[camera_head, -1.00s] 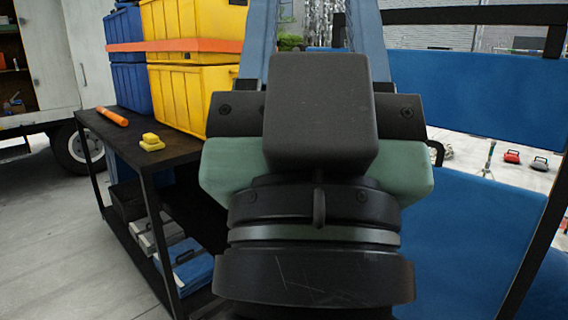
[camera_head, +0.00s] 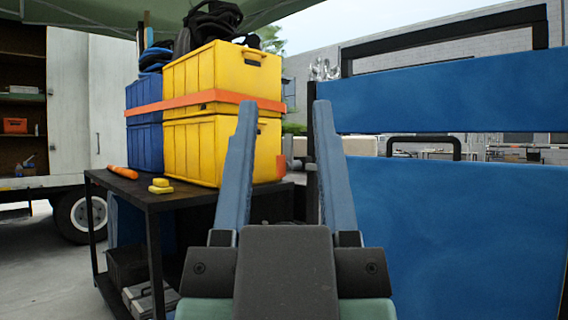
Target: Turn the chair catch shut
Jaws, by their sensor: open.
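My gripper (camera_head: 284,106) rises from the bottom middle of the view. Its two blue-grey fingers point up and away, spread wide apart with nothing between them. At the right are large blue panels, the upper one (camera_head: 440,90) and the lower one (camera_head: 455,235), in a black tubular frame; they look like the chair's back and seat. The right finger overlaps the left edge of these panels in the picture; I cannot tell whether it touches. I cannot make out a chair catch for certain.
A black cart (camera_head: 180,197) at left carries yellow crates (camera_head: 212,150) and blue crates (camera_head: 143,150) bound by an orange strap (camera_head: 200,101). An orange tube (camera_head: 122,172) and a yellow block (camera_head: 160,186) lie on its top. A white truck (camera_head: 92,100) stands behind.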

